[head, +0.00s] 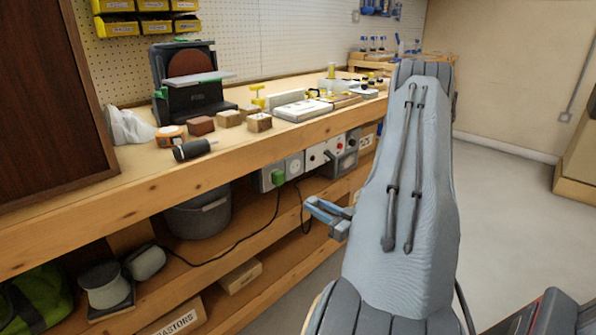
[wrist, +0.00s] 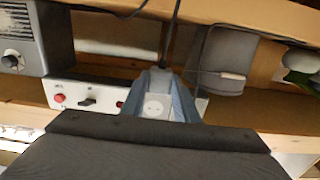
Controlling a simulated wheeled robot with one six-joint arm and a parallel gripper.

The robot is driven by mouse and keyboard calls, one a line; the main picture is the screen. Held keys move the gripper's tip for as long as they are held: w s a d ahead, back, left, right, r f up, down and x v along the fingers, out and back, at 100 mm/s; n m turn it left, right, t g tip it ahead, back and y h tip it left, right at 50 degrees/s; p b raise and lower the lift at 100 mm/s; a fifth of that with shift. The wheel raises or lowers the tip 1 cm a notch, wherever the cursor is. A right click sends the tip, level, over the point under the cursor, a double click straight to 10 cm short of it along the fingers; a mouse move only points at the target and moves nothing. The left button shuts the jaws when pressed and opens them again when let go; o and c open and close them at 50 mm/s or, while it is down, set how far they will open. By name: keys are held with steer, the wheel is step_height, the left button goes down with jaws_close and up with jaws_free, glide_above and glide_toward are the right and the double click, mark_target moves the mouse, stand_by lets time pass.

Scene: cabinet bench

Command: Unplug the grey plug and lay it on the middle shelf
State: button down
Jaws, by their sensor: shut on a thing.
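My gripper (head: 316,210) is out in front of the bench, below the bench top, with its blue fingers shut. In the wrist view the fingers (wrist: 159,86) close on the grey plug (wrist: 160,75), which is mostly hidden between them. Its dark cable runs off to the top of the picture. The plug is apart from the sockets; an empty white socket (head: 293,165) shows under the bench edge. In the head view the plug blends with the fingers, and its black cable hangs in a loop beside them. The middle shelf (head: 200,272) runs under the bench top.
A green plug (head: 278,178) sits in the socket beside the empty one. A control box (head: 318,155) with a red button is to the right. A cable crosses the shelf.

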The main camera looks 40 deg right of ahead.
steer(key=shift+f+b, duration=1.1)
steer(key=shift+f, duration=1.6)
steer(key=shift+w+a+b, duration=0.2)
steer(key=shift+w+b, duration=0.15)
steer(key=shift+w, duration=2.35)
steer(key=shift+w+a+b, duration=0.25)
steer(key=shift+w+b, duration=0.1)
steer(key=shift+w, duration=2.3)
steer(key=shift+w+a+b, duration=0.2)
steer(key=shift+w+b, duration=0.15)
steer(key=shift+w, duration=2.35)
